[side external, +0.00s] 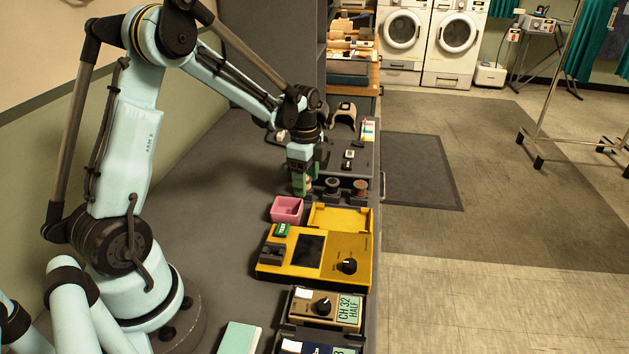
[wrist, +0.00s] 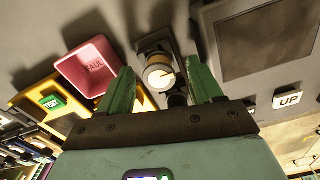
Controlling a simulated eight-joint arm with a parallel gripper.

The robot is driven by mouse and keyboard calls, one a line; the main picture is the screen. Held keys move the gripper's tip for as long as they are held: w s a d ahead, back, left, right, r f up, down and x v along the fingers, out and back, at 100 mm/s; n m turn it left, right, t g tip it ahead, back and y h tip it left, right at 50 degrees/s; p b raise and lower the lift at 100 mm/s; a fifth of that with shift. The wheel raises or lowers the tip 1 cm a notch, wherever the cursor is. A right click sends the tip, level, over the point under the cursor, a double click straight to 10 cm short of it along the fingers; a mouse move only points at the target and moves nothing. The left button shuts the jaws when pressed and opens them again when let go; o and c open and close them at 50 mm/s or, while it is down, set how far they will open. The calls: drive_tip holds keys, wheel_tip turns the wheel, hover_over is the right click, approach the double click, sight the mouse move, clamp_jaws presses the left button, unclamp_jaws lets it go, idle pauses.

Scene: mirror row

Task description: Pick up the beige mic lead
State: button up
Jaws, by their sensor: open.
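A round beige coil, which looks like the beige mic lead (wrist: 160,76), sits on a small grey holder between the green fingers of my gripper (wrist: 160,64) in the wrist view. The fingers are open, one on each side, with a visible gap to it. In the side view my gripper (side external: 304,190) points down at the row of spools, and only a bit of beige shows there, mostly hidden by the fingers. A dark spool (side external: 332,186) and a brown spool (side external: 360,187) stand to its right.
A pink tray (side external: 287,209) stands close by; it also shows left of the fingers in the wrist view (wrist: 88,68). A yellow device (side external: 322,256) with a knob lies nearer the camera. A dark panel (wrist: 268,40) is at right in the wrist view. The grey bench (side external: 215,190) at left is clear.

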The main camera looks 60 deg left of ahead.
drive_tip(key=shift+f, duration=0.2)
drive_tip(key=c, duration=1.1)
drive_tip(key=shift+r, duration=0.1)
